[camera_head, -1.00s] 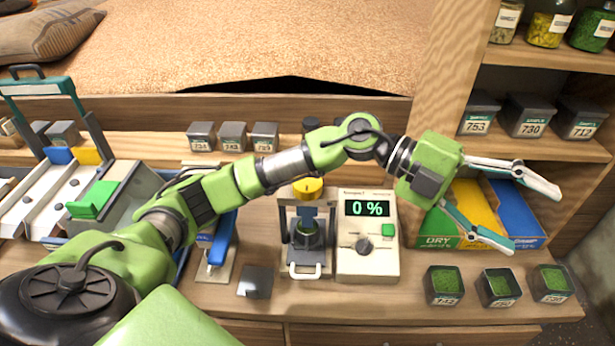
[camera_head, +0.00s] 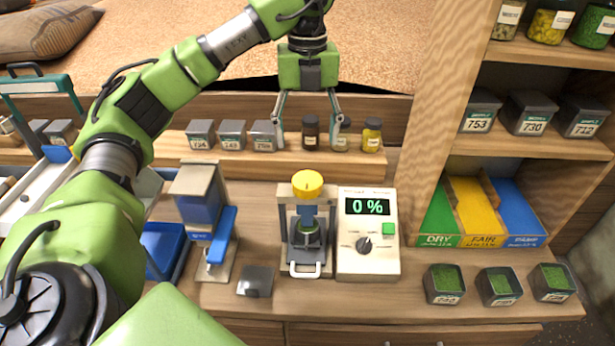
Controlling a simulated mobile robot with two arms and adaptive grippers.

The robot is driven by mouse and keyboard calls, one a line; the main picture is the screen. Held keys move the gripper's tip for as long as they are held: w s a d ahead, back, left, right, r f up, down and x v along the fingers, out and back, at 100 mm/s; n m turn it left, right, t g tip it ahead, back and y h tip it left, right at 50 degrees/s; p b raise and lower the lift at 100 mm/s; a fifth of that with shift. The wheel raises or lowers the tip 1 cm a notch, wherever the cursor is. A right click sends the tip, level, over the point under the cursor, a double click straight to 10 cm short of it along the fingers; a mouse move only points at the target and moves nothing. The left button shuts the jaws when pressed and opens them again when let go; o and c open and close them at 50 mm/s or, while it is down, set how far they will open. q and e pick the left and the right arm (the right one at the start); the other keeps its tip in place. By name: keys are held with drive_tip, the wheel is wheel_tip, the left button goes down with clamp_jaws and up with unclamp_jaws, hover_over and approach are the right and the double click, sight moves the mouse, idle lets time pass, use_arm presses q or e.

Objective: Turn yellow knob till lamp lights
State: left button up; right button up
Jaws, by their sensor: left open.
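The yellow knob (camera_head: 307,183) sits on top of a small grey press (camera_head: 306,235) on the bench. A green-topped container is inside the press frame. Beside it on the right stands a white meter (camera_head: 368,235) with a display reading 0 %, a green button and a dark dial. I cannot make out a lit lamp. My left gripper (camera_head: 309,142) is open and empty, its fingers pointing down in front of the back ledge. In the picture it is above the knob and apart from it. My right gripper is not in view.
Jars (camera_head: 372,135) and lidded boxes (camera_head: 232,136) stand on the back ledge near my left gripper. A blue-handled device (camera_head: 205,213) is left of the press. Green-filled boxes (camera_head: 444,284) and coloured bins (camera_head: 476,209) are at right. The front bench is mostly clear.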

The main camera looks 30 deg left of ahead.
sight(307, 180)
use_arm(q)
wheel_tip(307, 180, down, 12)
drive_tip(key=shift+r, duration=0.2)
idle(0.4)
drive_tip(key=c, duration=1.1)
